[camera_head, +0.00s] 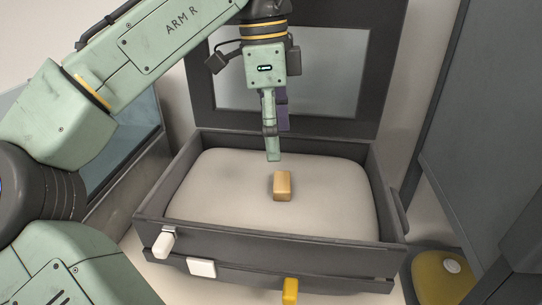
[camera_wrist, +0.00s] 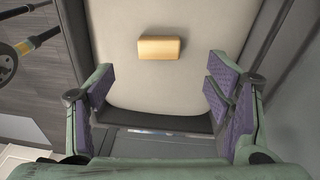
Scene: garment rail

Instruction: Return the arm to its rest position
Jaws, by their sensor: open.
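My gripper (camera_head: 273,155) hangs at the end of my arm above the dark box, pointing down. In the wrist view my gripper (camera_wrist: 160,95) is open, its purple-padded fingers wide apart with nothing between them. A small tan block (camera_head: 282,186) lies on the pale cushion inside the box, just below and in front of the fingertips in the head view. The block also shows in the wrist view (camera_wrist: 160,48), beyond the fingers and apart from them.
The open dark box (camera_head: 320,250) has a padded pale cushion (camera_head: 225,195) and a raised lid (camera_head: 385,70) with a glassy panel. White and yellow tabs (camera_head: 290,290) sit on its front. A dark panel (camera_head: 490,120) stands at right, above a yellow object (camera_head: 436,280).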

